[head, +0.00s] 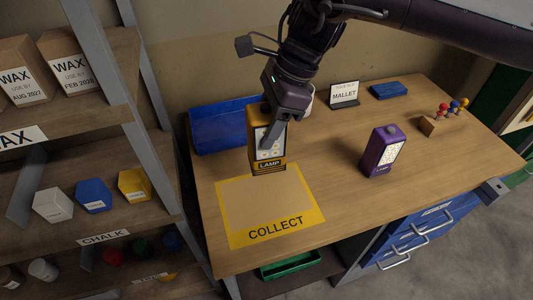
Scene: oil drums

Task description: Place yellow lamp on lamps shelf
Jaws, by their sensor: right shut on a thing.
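The yellow lamp (267,163) is upright at the far edge of the COLLECT mat (228,215) on the wooden table. It has a pale lit front panel and a dark LAMP label. My right gripper (271,132) comes down from above and is shut on its upper part, with one finger across the front panel. I cannot tell whether the lamp's base touches the table. A purple lamp (383,152) stands apart to the right. No shelf label reading lamps can be read.
A shelf rack at left holds WAX boxes (68,64), chalk blocks (93,196) and small items below; its grey post (150,150) stands beside the table. A blue bin (218,125), MALLET sign (344,94) and blue box (388,90) are at the back.

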